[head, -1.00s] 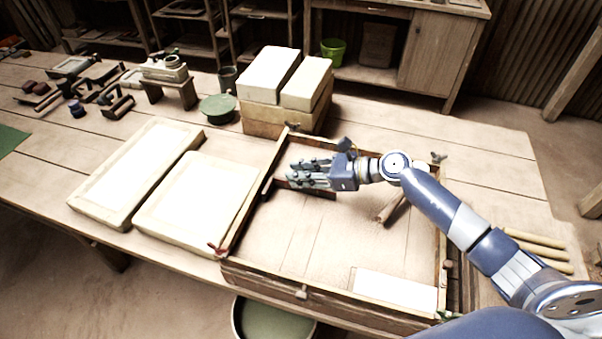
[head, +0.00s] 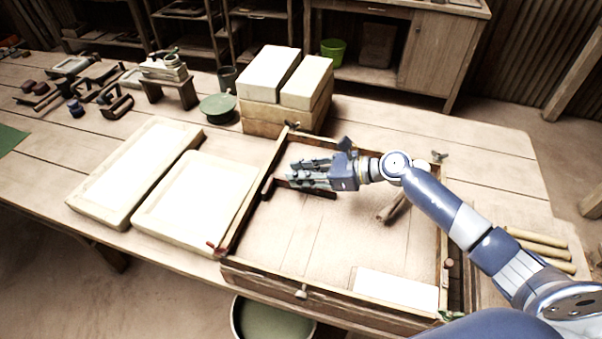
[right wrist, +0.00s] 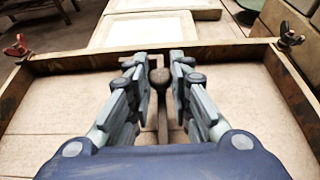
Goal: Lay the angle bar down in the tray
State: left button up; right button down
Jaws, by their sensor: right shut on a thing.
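The tray (head: 400,250) is a wide, shallow wooden frame on the bench, with wing nuts at its corners. My right gripper (head: 305,172) is over its back left part, shut on the dark, narrow angle bar (head: 318,192). The bar's near edge shows below the fingers, and a reddish end shows by the left wall. In the right wrist view, a dark rounded piece of the bar (right wrist: 160,80) shows between the fingers (right wrist: 160,66). The fingers hide much of the bar. I cannot tell whether it touches the tray floor. My left gripper is out of view.
A white tile (head: 395,288) lies in the tray's front right corner. A wooden piece (head: 390,212) lies under my right arm. Two pale slabs (head: 195,200) lie left of the tray, and stacked blocks (head: 285,90) stand behind. The tray's front middle is clear.

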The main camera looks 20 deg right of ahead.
jog(key=c, duration=1.4)
grip_release()
jog(key=shift+o, duration=0.2)
